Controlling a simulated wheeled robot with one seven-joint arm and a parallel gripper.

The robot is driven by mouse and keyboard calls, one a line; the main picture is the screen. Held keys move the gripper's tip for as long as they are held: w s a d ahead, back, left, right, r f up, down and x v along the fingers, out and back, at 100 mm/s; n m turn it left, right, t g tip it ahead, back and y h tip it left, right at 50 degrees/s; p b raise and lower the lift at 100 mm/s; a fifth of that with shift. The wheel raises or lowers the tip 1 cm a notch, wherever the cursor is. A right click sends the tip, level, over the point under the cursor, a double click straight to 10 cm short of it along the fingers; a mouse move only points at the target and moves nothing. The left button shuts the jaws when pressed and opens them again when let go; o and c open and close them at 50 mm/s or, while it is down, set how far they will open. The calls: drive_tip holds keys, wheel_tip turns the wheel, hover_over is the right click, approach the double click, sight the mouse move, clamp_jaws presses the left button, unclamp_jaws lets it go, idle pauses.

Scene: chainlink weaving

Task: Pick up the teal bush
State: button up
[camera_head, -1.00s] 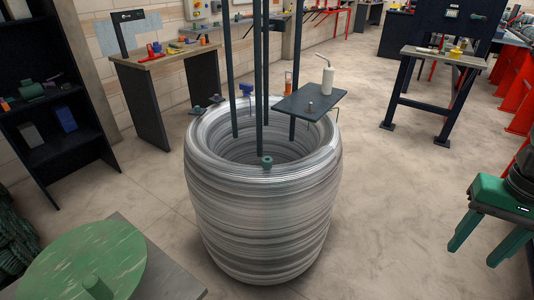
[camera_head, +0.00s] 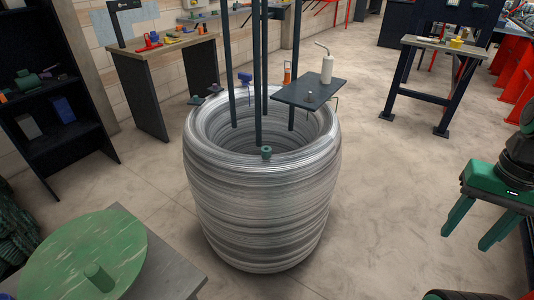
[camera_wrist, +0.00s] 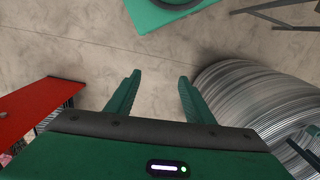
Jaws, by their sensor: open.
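A small teal bush (camera_head: 266,152) sits on the near rim of the large grey wire coil (camera_head: 258,215) in the head view. My gripper (camera_head: 466,240) is at the right edge of that view, well to the right of the coil and far from the bush. Its green fingers point down and are apart. In the wrist view my gripper (camera_wrist: 158,78) is open with only bare floor between the fingers. The coil (camera_wrist: 255,95) shows on the right there; I cannot make out the bush in that view.
Dark upright rods (camera_head: 257,75) stand in the coil's opening. A dark plate (camera_head: 308,92) with a white bottle (camera_head: 327,65) overhangs its right rim. A green disc (camera_head: 85,250) is at lower left. A red structure (camera_wrist: 30,108) is left in the wrist view. Floor between gripper and coil is clear.

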drive_tip(key=shift+c, duration=0.9)
drive_tip(key=n+t+y, duration=0.8)
drive_tip(key=n+y, duration=0.3)
drive_tip(key=n, duration=0.7)
approach(270, 151)
drive_tip(key=x, duration=0.4)
drive_tip(key=shift+w+d+f, duration=0.1)
drive_tip(key=shift+w+f, duration=0.1)
drive_tip(key=shift+w, duration=0.25)
drive_tip(key=shift+s+x, duration=0.2)
drive_tip(key=shift+x, duration=2.45)
drive_tip(key=c, duration=1)
